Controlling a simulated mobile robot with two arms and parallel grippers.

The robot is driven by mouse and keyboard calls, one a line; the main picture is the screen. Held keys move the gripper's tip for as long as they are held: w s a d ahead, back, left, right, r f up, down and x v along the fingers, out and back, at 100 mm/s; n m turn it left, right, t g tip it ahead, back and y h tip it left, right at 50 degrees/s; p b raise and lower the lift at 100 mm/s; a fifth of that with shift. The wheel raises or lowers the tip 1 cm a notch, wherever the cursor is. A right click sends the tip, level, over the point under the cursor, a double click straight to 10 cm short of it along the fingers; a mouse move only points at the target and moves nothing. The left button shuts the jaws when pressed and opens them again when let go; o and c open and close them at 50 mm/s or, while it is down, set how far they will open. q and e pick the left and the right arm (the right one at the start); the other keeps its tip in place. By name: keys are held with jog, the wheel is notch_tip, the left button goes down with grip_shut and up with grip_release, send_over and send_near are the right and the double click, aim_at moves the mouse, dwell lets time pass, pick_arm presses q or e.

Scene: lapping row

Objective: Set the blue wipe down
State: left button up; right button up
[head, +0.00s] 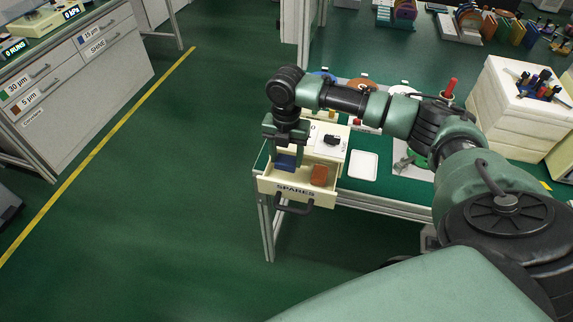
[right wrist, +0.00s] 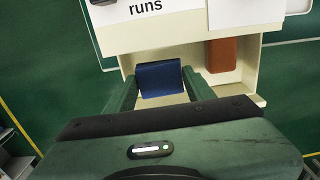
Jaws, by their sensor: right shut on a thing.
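The blue wipe (head: 286,162) is a small dark blue folded piece between the fingers of my right gripper (head: 285,154). It also shows between the two green fingers in the right wrist view (right wrist: 160,78). The right gripper is shut on it and points down into the left part of an open cream drawer (head: 296,191) marked SPARES. I cannot tell whether the wipe touches the drawer's floor. My left gripper is not in view.
A brown-orange block (head: 319,175) lies in the drawer, right of the wipe. The drawer juts from a cream unit with a black knob (head: 332,141) on the green bench. A white tray (head: 362,165) lies beside it. A stacked cream block (head: 515,108) stands at the right.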

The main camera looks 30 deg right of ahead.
aim_at(286, 160)
jog(key=shift+f, duration=2)
jog(key=o, duration=1)
jog(key=shift+f, duration=0.15)
notch_tip(286, 160, up, 12)
jog(key=shift+r+b, duration=0.2)
jog(key=shift+b, duration=0.2)
